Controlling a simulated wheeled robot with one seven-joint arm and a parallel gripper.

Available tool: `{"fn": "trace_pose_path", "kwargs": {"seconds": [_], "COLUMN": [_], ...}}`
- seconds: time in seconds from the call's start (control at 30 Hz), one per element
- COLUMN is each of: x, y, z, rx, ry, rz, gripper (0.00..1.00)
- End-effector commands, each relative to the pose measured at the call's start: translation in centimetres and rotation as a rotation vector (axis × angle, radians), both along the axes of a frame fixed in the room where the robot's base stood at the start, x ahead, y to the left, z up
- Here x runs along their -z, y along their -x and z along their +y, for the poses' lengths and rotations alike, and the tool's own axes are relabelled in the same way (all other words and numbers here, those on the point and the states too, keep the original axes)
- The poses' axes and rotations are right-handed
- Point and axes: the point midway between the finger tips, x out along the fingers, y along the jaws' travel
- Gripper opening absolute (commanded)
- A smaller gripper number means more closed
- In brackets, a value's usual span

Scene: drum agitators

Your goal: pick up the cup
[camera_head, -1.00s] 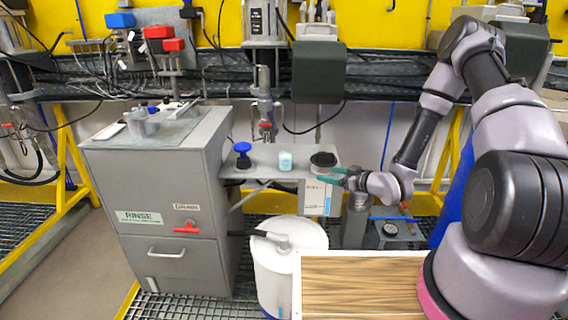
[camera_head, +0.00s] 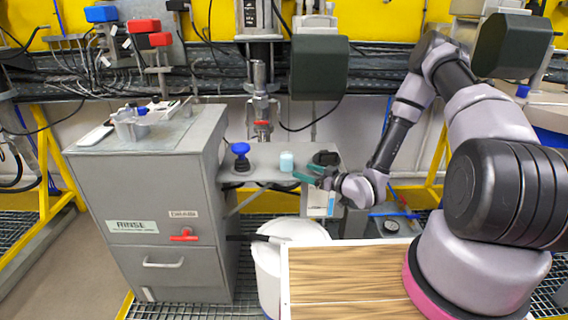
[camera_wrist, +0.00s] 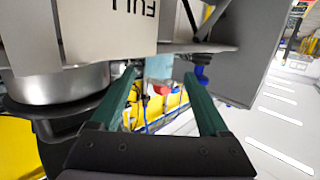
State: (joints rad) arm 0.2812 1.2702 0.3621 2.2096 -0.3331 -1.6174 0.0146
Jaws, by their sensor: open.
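The cup (camera_head: 286,161) is small and pale blue and stands upright on the grey shelf (camera_head: 262,172) beside the rinse cabinet. My gripper (camera_head: 303,173) has green fingers. It is open and empty, just right of the cup with its fingers pointing toward it. In the wrist view the cup (camera_wrist: 158,67) shows ahead between the two fingertips (camera_wrist: 159,77), partly cut off by the shelf edge. I cannot tell whether the fingertips are level with it.
A blue-topped knob (camera_head: 240,155) stands left of the cup. A dark round item (camera_head: 325,158) sits close to its right, by my fingers. The rinse cabinet (camera_head: 150,200) is at left. A white drum (camera_head: 285,240) and a wooden-topped surface (camera_head: 350,275) lie below.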

Motion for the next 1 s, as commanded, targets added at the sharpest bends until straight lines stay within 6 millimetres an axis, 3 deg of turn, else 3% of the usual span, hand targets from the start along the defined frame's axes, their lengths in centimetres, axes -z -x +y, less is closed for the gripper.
{"fn": "trace_pose_path", "kwargs": {"seconds": [0.1,0.63,1.0], "x": [0.3,0.6,0.8], "y": [-1.6,-5.9,-6.8], "z": [1.7,6.0,6.8], "rx": [-0.003,-0.002,0.0], "ry": [0.0,0.001,0.001], "rz": [-0.003,-0.003,-0.001], "gripper": [0.79,0.79,0.79]}}
